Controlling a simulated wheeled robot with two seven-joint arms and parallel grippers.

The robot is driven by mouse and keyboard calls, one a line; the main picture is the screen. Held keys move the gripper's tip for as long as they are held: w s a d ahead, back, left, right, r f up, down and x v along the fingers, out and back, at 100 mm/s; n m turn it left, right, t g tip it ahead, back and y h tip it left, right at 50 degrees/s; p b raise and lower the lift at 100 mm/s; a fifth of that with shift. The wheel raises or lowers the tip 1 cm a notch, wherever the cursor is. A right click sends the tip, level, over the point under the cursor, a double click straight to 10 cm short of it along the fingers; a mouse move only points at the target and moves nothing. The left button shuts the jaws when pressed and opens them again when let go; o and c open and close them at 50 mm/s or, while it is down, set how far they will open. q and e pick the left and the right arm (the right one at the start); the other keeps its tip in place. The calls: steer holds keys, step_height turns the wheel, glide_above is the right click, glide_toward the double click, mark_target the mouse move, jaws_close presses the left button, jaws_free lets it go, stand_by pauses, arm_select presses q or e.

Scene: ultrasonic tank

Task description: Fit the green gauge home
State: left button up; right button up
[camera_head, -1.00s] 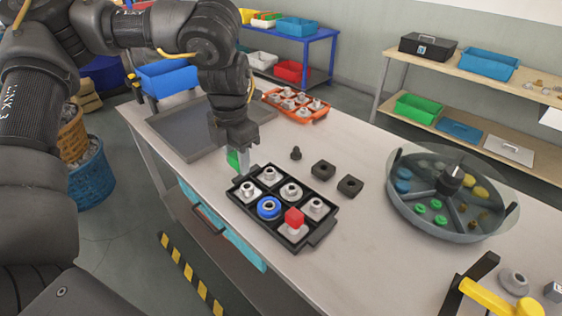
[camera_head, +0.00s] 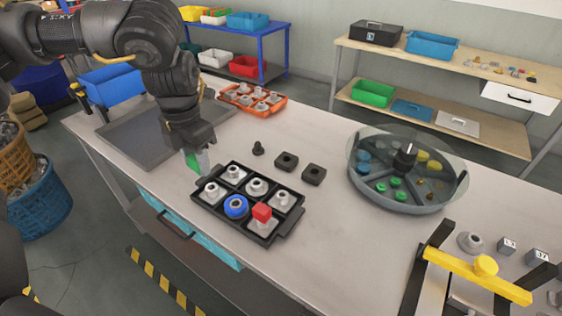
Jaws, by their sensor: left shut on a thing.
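My left gripper (camera_head: 201,160) points down at the far left corner of the black tray and is shut on the green gauge (camera_head: 192,163), of which a green part shows beside the fingers. The black tray (camera_head: 277,236) has several compartments with grey metal fittings. The grey fitting at the tray's left (camera_head: 211,192) stands just below the gripper. I cannot tell whether the gauge touches it. My right gripper is not in view.
A round divided tank (camera_head: 410,205) with a clear lid is at the right. A yellow-handled black frame (camera_head: 470,272) is at the front right. An orange tray (camera_head: 254,98) lies at the back.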

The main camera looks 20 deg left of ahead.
arm_select(q)
steer(key=shift+s+d+f+m, duration=0.15)
steer(key=shift+f+m, duration=0.15)
steer(key=shift+m, duration=0.3)
steer(key=shift+s+d+f+m, duration=0.1)
steer(key=shift+f+m, duration=0.15)
steer(key=shift+m, duration=0.35)
steer(key=s+d+f+m, duration=0.2)
steer(key=f+m, duration=0.1)
steer(key=m, duration=0.6)
steer(key=s+d+f+m, duration=0.2)
steer(key=f+m, duration=0.1)
steer(key=m, duration=0.7)
steer(key=s+d+f+m, duration=0.2)
steer(key=f+m, duration=0.2)
steer(key=m, duration=0.6)
steer(key=shift+d, duration=0.35)
steer(key=shift+s+m, duration=0.15)
steer(key=shift+m, duration=0.15)
